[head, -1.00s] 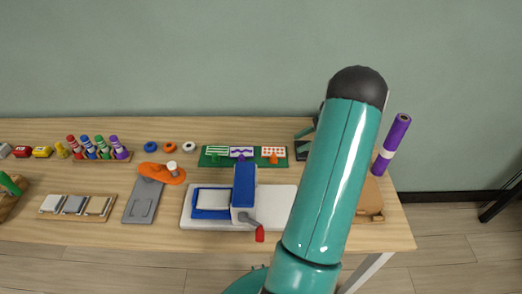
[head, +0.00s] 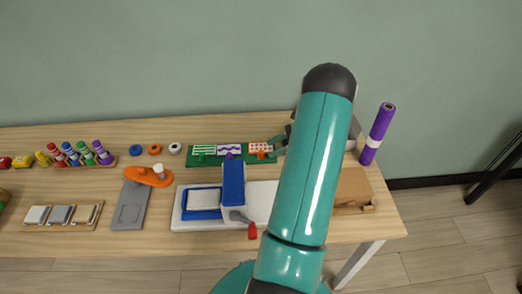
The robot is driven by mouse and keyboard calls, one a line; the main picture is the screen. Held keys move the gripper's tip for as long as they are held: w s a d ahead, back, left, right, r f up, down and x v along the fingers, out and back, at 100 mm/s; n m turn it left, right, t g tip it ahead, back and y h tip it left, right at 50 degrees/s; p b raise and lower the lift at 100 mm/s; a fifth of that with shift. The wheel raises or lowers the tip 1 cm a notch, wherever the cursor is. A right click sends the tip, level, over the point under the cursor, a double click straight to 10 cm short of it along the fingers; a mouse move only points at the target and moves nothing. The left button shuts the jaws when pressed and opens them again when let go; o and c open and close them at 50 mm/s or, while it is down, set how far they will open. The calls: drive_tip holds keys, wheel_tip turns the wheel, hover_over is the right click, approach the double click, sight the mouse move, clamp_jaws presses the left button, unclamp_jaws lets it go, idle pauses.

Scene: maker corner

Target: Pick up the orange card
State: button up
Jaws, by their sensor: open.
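The orange card (head: 260,148), white with orange marks, stands at the right end of a green rack (head: 206,161) in the head view. An orange piece sits at its lower edge. To its left in the rack are a purple-marked card (head: 229,149) and a green-marked card (head: 202,150). My gripper (head: 277,142) is open, just right of the orange card and close to it. My teal arm hides part of the gripper and wrist. I cannot tell whether the fingers touch the card.
A press with a blue block (head: 233,184) and red-tipped crank stands in front of the rack. A purple roll (head: 378,132) stands upright at the back right, near a brown box (head: 352,187). Three rings (head: 155,149) lie left of the rack.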

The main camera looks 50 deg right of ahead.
sight(263, 151)
drive_tip(key=shift+x, duration=2.85)
clamp_jaws()
